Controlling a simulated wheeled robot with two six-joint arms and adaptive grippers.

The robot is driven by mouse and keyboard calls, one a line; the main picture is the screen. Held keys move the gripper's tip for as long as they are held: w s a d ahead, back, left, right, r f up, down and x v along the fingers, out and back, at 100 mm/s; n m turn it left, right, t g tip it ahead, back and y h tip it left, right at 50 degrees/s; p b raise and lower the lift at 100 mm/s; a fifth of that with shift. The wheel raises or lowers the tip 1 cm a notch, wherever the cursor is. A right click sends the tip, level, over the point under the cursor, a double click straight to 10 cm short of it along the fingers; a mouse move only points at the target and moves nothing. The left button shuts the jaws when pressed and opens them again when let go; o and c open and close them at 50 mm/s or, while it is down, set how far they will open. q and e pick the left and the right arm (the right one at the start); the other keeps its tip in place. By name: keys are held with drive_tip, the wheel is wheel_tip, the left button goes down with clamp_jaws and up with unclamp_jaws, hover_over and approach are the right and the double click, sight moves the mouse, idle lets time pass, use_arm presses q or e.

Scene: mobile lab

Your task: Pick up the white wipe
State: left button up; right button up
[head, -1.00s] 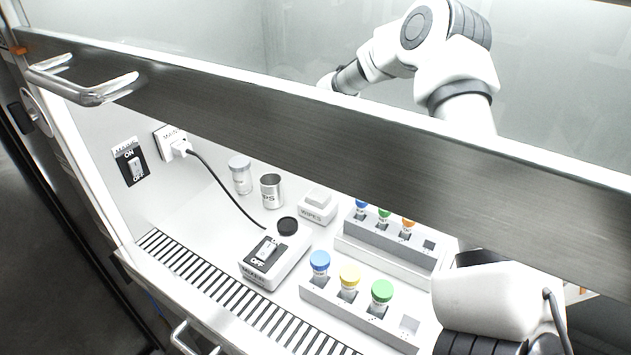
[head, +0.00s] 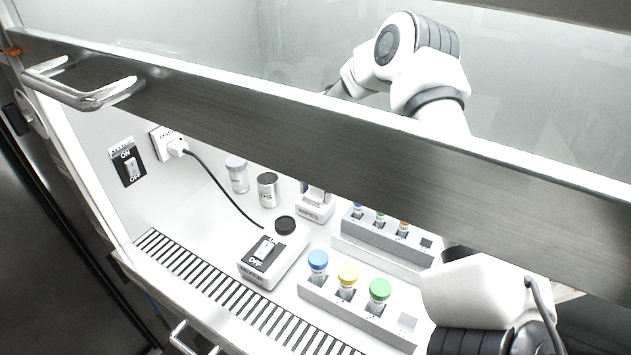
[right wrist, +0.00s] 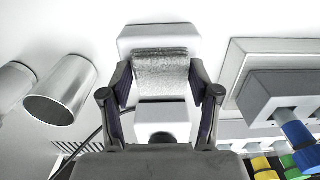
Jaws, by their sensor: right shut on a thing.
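The white wipe (right wrist: 160,66) stands out of the top of the white WIPES box (head: 314,212) inside the cabinet. In the right wrist view it looks greyish and textured. My right gripper (right wrist: 160,84) is shut on the wipe, with one finger on each side of it. The box (right wrist: 158,32) also shows in that view, just under the fingers. In the head view only the lower end of my right gripper (head: 315,190) shows, below the steel sash bar; the bar hides the rest. My left gripper is not in view.
The steel sash bar (head: 240,115) crosses in front of my right arm. A metal canister (head: 268,190) and a lidded jar (head: 237,175) stand left of the box. The mixer (head: 274,255) and two tube racks (head: 345,310) stand in front and to the right.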

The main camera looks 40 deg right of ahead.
sight(316, 192)
drive_tip(key=shift+r, duration=0.35)
wheel_tip(316, 192, up, 17)
drive_tip(key=b, duration=0.1)
drive_tip(key=shift+r, duration=0.1)
idle(1.1)
